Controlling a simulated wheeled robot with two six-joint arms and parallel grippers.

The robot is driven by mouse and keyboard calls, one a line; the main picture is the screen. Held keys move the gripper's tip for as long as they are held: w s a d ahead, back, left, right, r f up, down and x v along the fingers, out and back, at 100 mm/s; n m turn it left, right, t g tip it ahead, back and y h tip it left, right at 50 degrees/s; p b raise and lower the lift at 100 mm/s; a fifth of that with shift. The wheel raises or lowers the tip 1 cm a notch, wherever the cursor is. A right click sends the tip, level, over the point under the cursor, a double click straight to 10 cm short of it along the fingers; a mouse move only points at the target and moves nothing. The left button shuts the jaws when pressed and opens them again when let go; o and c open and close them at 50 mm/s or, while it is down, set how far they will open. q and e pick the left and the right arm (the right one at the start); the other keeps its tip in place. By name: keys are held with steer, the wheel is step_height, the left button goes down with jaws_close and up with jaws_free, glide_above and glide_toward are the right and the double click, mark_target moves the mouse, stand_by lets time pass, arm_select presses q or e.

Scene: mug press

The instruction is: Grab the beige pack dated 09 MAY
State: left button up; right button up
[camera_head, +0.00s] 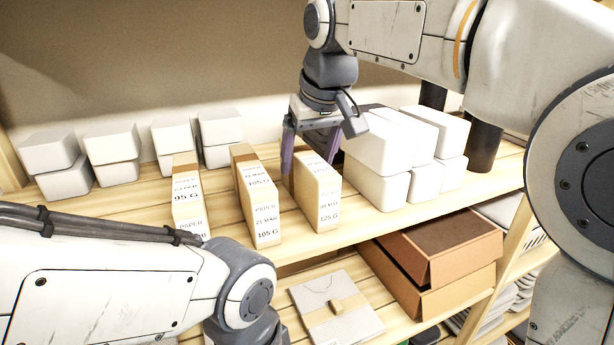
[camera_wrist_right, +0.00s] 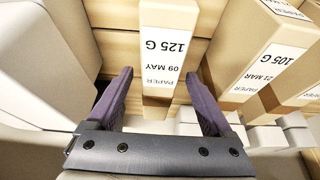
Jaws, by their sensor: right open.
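The beige pack dated 09 MAY, marked PAPER and 125 G, stands upright on the wooden shelf in the head view (camera_head: 318,198). It is the rightmost of the beige packs there. In the right wrist view its label (camera_wrist_right: 165,48) reads clearly, upside down. My right gripper (camera_head: 311,150) is open over the pack's back end. In the wrist view its two purple fingers (camera_wrist_right: 160,78) lie one on each side of the pack, with gaps visible. My left gripper is out of view; only part of my left arm shows.
Left of it stand beige packs marked 21 MAR, 105 G (camera_head: 260,205) and 95 G (camera_head: 186,190). Stacked white blocks (camera_head: 378,148) stand close on its right, more (camera_head: 110,148) at the back left. Below are brown boxes (camera_head: 440,250) and a flat pale package (camera_head: 335,310).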

steer(key=w+f+p, duration=0.1)
steer(key=w+f, duration=0.1)
steer(key=f, duration=0.1)
steer(key=shift+a+p, duration=0.35)
steer(key=shift+a, duration=0.05)
steer(key=shift+w+a+f, duration=0.1)
steer(key=shift+w+f, duration=0.15)
steer(key=shift+f, duration=0.3)
steer(key=shift+r, duration=0.1)
jaws_close()
